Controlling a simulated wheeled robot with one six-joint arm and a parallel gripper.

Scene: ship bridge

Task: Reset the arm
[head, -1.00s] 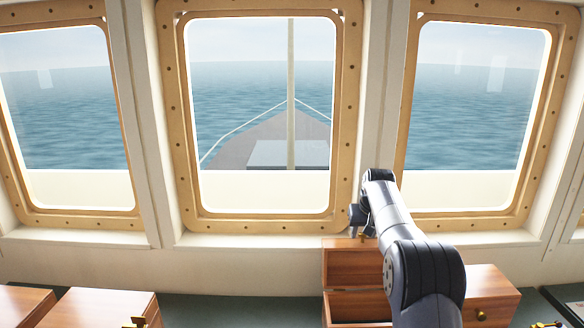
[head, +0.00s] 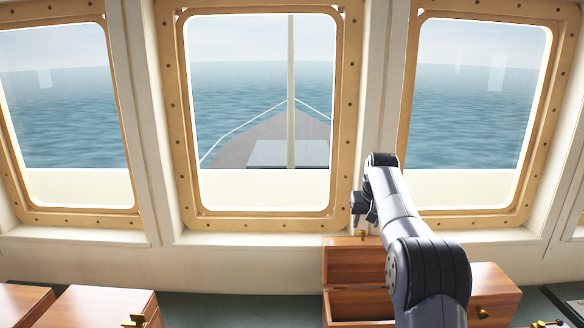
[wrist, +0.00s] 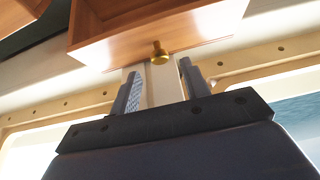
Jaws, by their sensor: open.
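My gripper (wrist: 158,92) is open in the wrist view, its two fingers apart with nothing held between them. A brass knob (wrist: 159,53) on the edge of a wooden box shows beyond the fingertips, apart from them as far as I can tell. In the head view my arm reaches up from the lower right, with its wrist end in front of the window post. The wooden box (head: 352,266) stands under the wrist with its lid raised and a knob on the lid's top edge. My arm hides its right part. The fingers are hard to make out in the head view.
Other wooden boxes with brass knobs stand at the lower left (head: 105,306) and at the right (head: 492,293). A brass object (head: 548,323) is at the lower right edge. The window wall (head: 250,255) rises close behind the counter. The counter between the boxes (head: 240,305) looks clear.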

